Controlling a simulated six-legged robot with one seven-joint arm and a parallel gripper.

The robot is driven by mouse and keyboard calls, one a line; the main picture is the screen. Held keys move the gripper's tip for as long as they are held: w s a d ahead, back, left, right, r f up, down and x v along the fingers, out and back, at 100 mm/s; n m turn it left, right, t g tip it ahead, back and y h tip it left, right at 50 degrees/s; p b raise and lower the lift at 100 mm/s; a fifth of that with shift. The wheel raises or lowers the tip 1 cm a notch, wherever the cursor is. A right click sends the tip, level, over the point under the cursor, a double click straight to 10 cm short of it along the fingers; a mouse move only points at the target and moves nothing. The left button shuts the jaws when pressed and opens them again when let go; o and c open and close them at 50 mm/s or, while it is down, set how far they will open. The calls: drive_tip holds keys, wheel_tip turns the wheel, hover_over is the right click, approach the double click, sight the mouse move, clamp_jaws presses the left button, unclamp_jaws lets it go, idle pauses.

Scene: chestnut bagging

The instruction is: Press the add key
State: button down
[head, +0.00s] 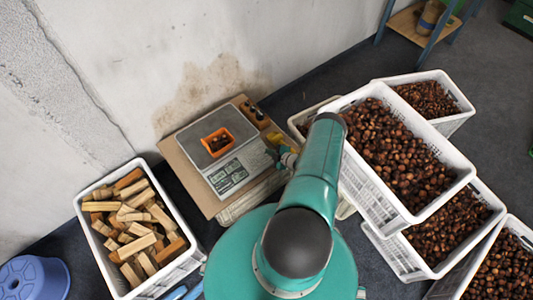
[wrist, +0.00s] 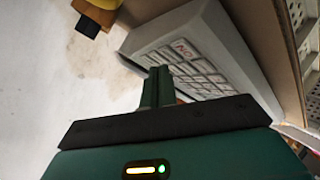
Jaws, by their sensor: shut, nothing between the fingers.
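A white scale (head: 236,166) stands on a cardboard-topped stack by the wall, with a dark weighing plate. An orange tray (head: 218,142) with a few chestnuts sits on the plate. The scale's front panel carries displays and keys. In the wrist view the scale (wrist: 222,45) shows its keypad (wrist: 190,68) at a tilt. I cannot read which key is the add key. My gripper (wrist: 158,72) is shut and empty, its fingertips overlapping the near edge of the keypad in the picture; I cannot tell whether they touch. In the head view my gripper (head: 275,153) is beside the scale's right side, partly hidden by my arm.
White crates of chestnuts (head: 395,160) stand at the right. A white crate of wood blocks (head: 138,230) stands at the lower left, near a blue stool (head: 35,278). A yellow and black object (wrist: 96,14) is at the wrist view's top. The wall is close behind the scale.

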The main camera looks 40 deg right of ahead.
drive_tip(key=shift+w+f, duration=0.1)
drive_tip(key=shift+f, duration=0.2)
drive_tip(key=shift+w+f, duration=0.15)
drive_tip(key=shift+f, duration=0.15)
idle(0.6)
drive_tip(key=shift+r, duration=0.1)
drive_tip(key=shift+s+r, duration=0.25)
drive_tip(key=shift+r, duration=0.4)
drive_tip(key=r, duration=0.1)
drive_tip(key=s+r, duration=0.1)
drive_tip(key=r, duration=0.2)
drive_tip(key=shift+s+r, duration=0.3)
drive_tip(key=shift+r, duration=0.05)
idle(1.7)
